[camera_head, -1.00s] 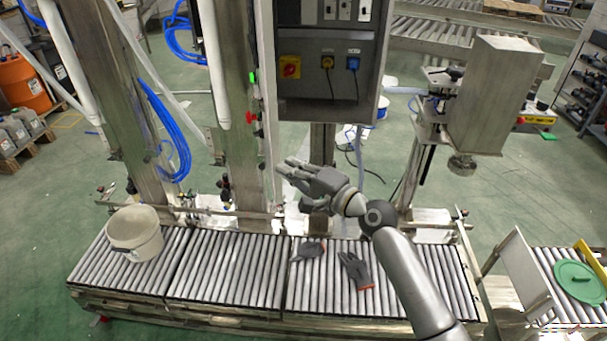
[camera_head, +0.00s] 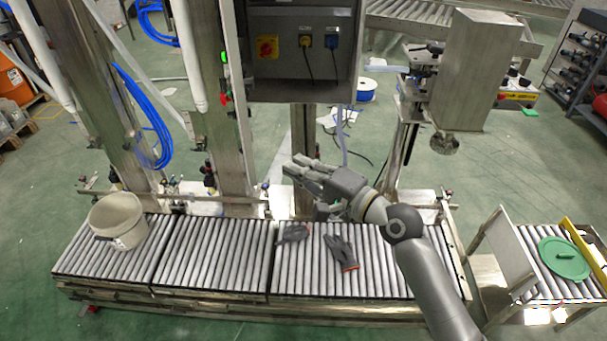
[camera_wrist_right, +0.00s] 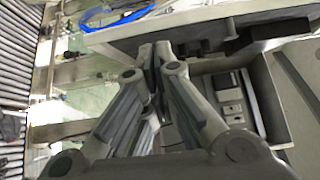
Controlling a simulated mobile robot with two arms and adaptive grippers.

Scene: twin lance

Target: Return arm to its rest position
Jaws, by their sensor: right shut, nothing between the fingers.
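My right arm comes in from the lower right in the head view. Its gripper (camera_head: 297,168) is held in the air above the far side of the roller conveyor (camera_head: 215,257), in front of a steel post. In the right wrist view the fingers (camera_wrist_right: 155,62) are drawn together with nothing between them. Behind them a control box (camera_wrist_right: 232,95) shows close up. My left arm and gripper are not in the head view.
A white bucket (camera_head: 118,222) stands on the conveyor's left end. Two grey gloves (camera_head: 341,250) lie on the rollers below my right gripper. A control cabinet (camera_head: 300,60) hangs behind it. A green lid (camera_head: 564,259) lies on the side conveyor at right.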

